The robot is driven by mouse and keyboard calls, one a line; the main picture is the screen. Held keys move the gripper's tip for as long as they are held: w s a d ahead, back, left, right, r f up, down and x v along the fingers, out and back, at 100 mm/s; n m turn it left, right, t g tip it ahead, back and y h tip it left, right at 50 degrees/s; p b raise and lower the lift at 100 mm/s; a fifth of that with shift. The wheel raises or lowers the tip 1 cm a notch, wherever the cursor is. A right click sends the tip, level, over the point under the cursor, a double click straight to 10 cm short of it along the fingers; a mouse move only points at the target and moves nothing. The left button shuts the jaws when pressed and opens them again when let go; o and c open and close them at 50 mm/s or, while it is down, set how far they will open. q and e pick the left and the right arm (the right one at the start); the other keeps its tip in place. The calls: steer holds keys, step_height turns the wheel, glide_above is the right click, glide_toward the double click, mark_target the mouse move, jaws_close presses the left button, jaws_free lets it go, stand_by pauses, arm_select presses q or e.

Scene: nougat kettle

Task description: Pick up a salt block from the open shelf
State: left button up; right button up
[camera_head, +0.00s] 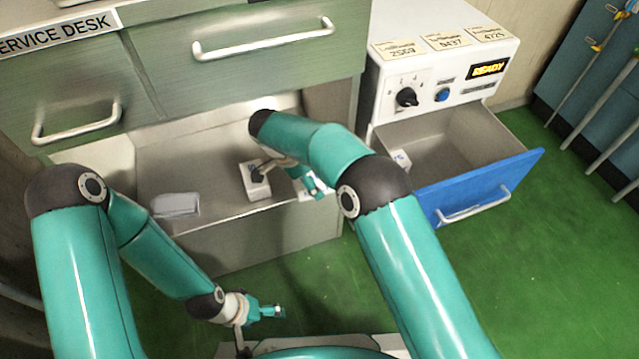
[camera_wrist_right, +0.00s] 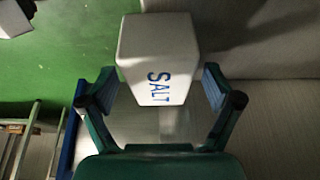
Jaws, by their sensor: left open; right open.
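A white salt block (camera_wrist_right: 160,60) with blue "SALT" lettering fills the upper middle of the right wrist view. My right gripper (camera_wrist_right: 158,78) is open, one finger on each side of the block; I cannot tell whether they touch it. In the head view this gripper (camera_head: 314,187) is over the right end of the open shelf (camera_head: 215,160), largely covering a white block (camera_head: 306,197) there. Another white block (camera_head: 257,188) is left of it, partly behind a dark wrist part. My left gripper (camera_head: 268,312) is open and empty, low in front of the shelf.
A pale grey item (camera_head: 176,205) lies on the shelf's left part. Closed drawers (camera_head: 240,70) overhang the shelf. To the right, a white machine's blue-fronted drawer (camera_head: 480,190) stands open. Green floor (camera_head: 520,270) is clear at the right.

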steer(key=shift+d+f, duration=0.2)
steer(key=shift+f, duration=0.3)
steer(key=shift+c, duration=0.2)
steer(key=c, duration=1.6)
steer(key=shift+r, duration=0.1)
jaws_close()
